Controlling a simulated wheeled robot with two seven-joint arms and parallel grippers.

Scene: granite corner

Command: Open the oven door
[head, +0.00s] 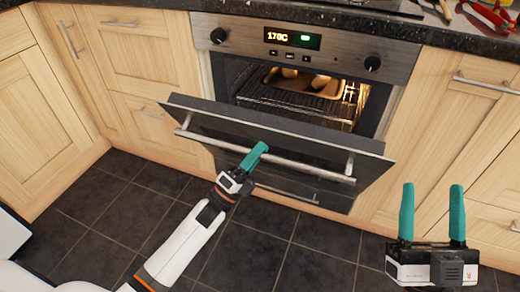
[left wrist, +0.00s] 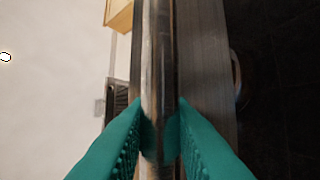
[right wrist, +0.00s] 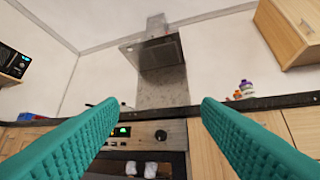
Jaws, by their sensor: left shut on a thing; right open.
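The oven door (head: 215,113) is tilted partly open, its top edge swung out from the oven (head: 300,82). A silver bar handle (head: 310,172) runs across the door's front. My left gripper (head: 257,152) is shut on the handle near its middle. In the left wrist view the handle (left wrist: 158,70) runs between the two teal fingers (left wrist: 160,125). My right gripper (head: 432,200) is open and empty, to the right of the door. In the right wrist view its fingers (right wrist: 150,125) are wide apart, with the oven front beyond. The door's inner face is mostly hidden.
Inside the lit oven, a tray (head: 275,79) with food sits on a wire rack (head: 300,103). Wooden cabinets stand on both sides. A granite worktop (head: 360,24) runs above, with red-handled tools (head: 490,14) at right. The dark tiled floor (head: 285,250) before the door is clear.

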